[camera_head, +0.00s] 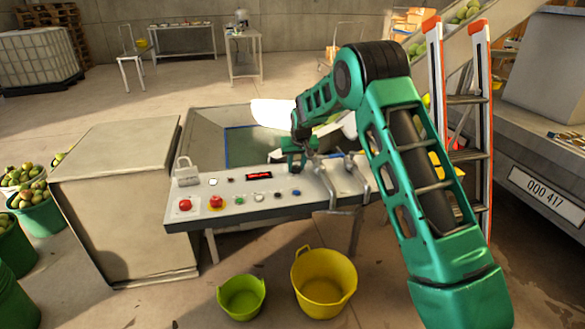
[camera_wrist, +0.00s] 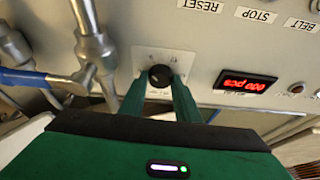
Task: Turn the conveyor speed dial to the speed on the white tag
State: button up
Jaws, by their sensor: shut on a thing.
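The conveyor speed dial (camera_wrist: 160,76) is a small black knob on a pale square plate (camera_wrist: 150,58) with faint marks around it. My gripper (camera_wrist: 158,88) has its two green fingers on either side of the knob, shut on it. The marks are too blurred to read, and the fingers cover part of the plate. In the head view my gripper (camera_head: 293,158) is at the back of the grey control panel (camera_head: 265,205), and the dial is hidden there. I cannot make out a white tag with a speed in either view.
Metal levers (camera_wrist: 92,50), one with a blue grip, stand close to the dial. Red buttons (camera_head: 185,204) are at the panel's left. A yellow tub (camera_head: 322,280) stands in front.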

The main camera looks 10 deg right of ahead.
jog(key=n, duration=0.1)
jog(key=n+y, duration=0.1)
jog(key=n, duration=0.1)
jog(key=shift+w+d+r+n+y, duration=0.1)
jog(key=shift+w+n+y, duration=0.05)
jog(key=shift+n+y, duration=0.15)
jog(key=shift+d+n+g+y, duration=0.1)
jog(key=shift+n+g+y, duration=0.4)
jog(key=shift+n, duration=1.5)
jog(key=shift+w, duration=0.1)
jog(key=o, duration=1)
